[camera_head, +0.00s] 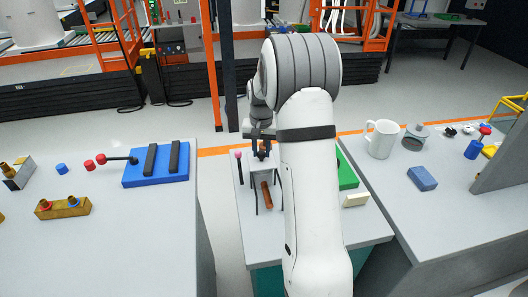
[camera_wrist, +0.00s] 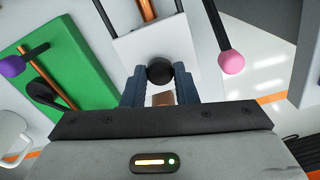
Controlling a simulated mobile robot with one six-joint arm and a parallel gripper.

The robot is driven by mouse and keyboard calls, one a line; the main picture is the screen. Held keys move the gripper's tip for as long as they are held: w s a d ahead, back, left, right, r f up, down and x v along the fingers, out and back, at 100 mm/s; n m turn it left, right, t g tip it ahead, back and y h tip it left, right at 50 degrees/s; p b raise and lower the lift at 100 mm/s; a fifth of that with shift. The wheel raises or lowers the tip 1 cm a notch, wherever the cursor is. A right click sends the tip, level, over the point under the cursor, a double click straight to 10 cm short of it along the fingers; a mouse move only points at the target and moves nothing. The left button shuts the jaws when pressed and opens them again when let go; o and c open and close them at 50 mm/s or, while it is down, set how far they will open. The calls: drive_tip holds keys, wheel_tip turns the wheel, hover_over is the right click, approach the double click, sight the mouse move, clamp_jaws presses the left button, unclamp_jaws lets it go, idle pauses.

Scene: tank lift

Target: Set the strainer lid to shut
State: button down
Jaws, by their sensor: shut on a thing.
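In the wrist view, my gripper (camera_wrist: 159,85) is shut on a black round knob (camera_wrist: 159,72) between its two blue-grey fingers. The knob stands in front of a pale flat plate (camera_wrist: 178,45), which may be the strainer lid; its hinge and exact angle are not clear. In the head view, my gripper (camera_head: 262,153) is at the small grey box-like fixture (camera_head: 255,174) on the middle table, partly hidden by my arm. A copper-coloured rod (camera_wrist: 147,9) shows beyond the plate, within thin dark rails.
A lever with a pink knob (camera_wrist: 231,63) stands close beside the fixture. A green board (camera_wrist: 80,75) with a purple-knobbed lever (camera_wrist: 14,65) lies on the other side. A white mug (camera_head: 381,139) stands on the right table. A blue board (camera_head: 157,168) lies on the left table.

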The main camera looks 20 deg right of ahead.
sight(262, 153)
drive_tip(key=c, duration=1.4)
unclamp_jaws()
drive_tip(key=shift+d, duration=0.1)
drive_tip(key=shift+o, duration=1.3)
drive_tip(key=shift+r, duration=0.15)
wheel_tip(262, 153, up, 8)
drive_tip(key=shift+f, duration=0.2)
drive_tip(key=shift+s, duration=0.1)
